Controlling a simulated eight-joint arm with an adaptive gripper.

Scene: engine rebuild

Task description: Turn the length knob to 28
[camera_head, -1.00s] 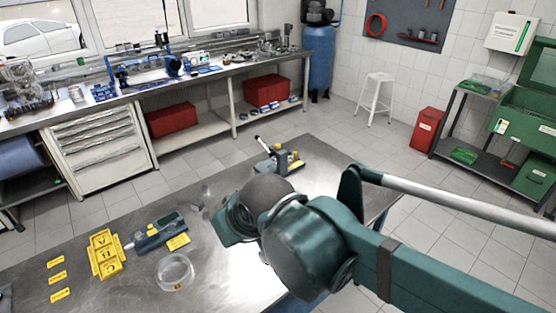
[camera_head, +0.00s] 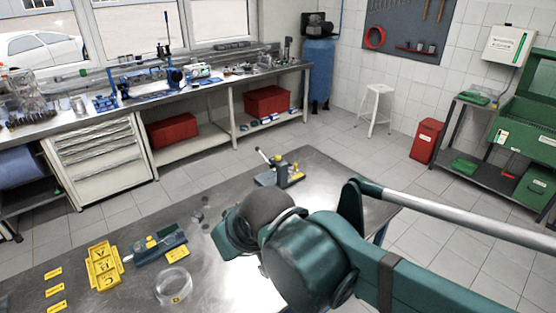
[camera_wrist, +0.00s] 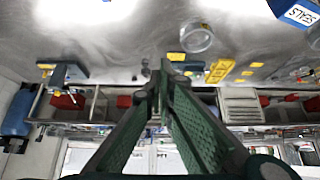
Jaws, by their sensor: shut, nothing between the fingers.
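My gripper (camera_wrist: 164,72) shows in the wrist view, its two green fingers meeting at the tips with nothing between them. In the head view it is hidden behind my arm. A small grey-green device (camera_head: 160,247) with a rod at its left end lies on the metal table (camera_head: 225,285), left of my arm. It also shows in the wrist view (camera_wrist: 186,67), close to the fingertips in the picture; no contact can be made out. A second device (camera_head: 280,172) with a raised lever stands farther back; it also shows in the wrist view (camera_wrist: 62,78). The length knob and its numbers cannot be made out.
A yellow lettered tray (camera_head: 103,267) and a clear round dish (camera_head: 173,285) lie near the first device. Yellow labels (camera_head: 54,290) lie at left. A blue SEALS box (camera_wrist: 296,13) shows in the wrist view.

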